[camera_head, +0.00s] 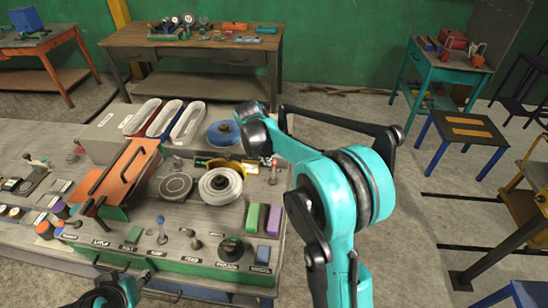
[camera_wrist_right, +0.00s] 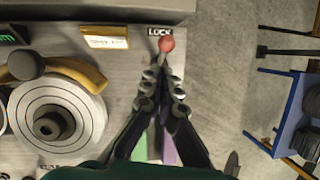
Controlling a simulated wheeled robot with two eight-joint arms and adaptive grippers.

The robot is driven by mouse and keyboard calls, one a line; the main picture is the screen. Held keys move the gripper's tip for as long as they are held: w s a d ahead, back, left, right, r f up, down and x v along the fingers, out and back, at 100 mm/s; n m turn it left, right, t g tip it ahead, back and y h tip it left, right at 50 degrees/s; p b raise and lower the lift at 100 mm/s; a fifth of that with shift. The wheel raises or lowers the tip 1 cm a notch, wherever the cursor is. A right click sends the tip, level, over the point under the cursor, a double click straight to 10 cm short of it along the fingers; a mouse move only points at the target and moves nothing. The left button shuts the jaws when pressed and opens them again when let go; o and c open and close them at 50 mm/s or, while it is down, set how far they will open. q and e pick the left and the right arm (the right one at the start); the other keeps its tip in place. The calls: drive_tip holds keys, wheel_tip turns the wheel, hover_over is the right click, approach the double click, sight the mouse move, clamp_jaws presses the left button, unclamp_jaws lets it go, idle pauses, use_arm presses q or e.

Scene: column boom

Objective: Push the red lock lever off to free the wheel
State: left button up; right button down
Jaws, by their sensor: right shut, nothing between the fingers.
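The red lock lever's ball knob (camera_wrist_right: 166,44) shows in the right wrist view, just below the LOCK label. It lies just beyond my right gripper's fingertips (camera_wrist_right: 162,82), which are closed together with nothing held. Whether they touch the lever is unclear; its lower part is hidden. The pale round wheel (camera_wrist_right: 57,117) with a dark hub is left of the fingers. In the head view the wheel (camera_head: 220,185) sits on the grey console, and my right gripper (camera_head: 266,158) is at its upper right. My left gripper (camera_head: 112,291) is partly in view at the bottom; its fingers are unclear.
The console (camera_head: 205,245) carries an orange handled block (camera_head: 125,172), a yellow curved piece (camera_wrist_right: 80,70), green and purple blocks (camera_head: 252,217), and several small levers. A wooden workbench (camera_head: 200,38) stands behind.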

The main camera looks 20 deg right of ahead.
use_arm(q)
drive_tip(key=shift+r+p, duration=0.6)
drive_tip(key=shift+r, duration=0.3)
use_arm(e)
drive_tip(key=w+d+v, duration=0.1)
drive_tip(key=v, duration=0.8)
drive_tip(key=shift+w+r, duration=0.15)
drive_tip(key=shift+r, duration=0.55)
use_arm(q)
drive_tip(key=shift+s+d, duration=0.1)
use_arm(e)
drive_tip(key=shift+d, duration=0.1)
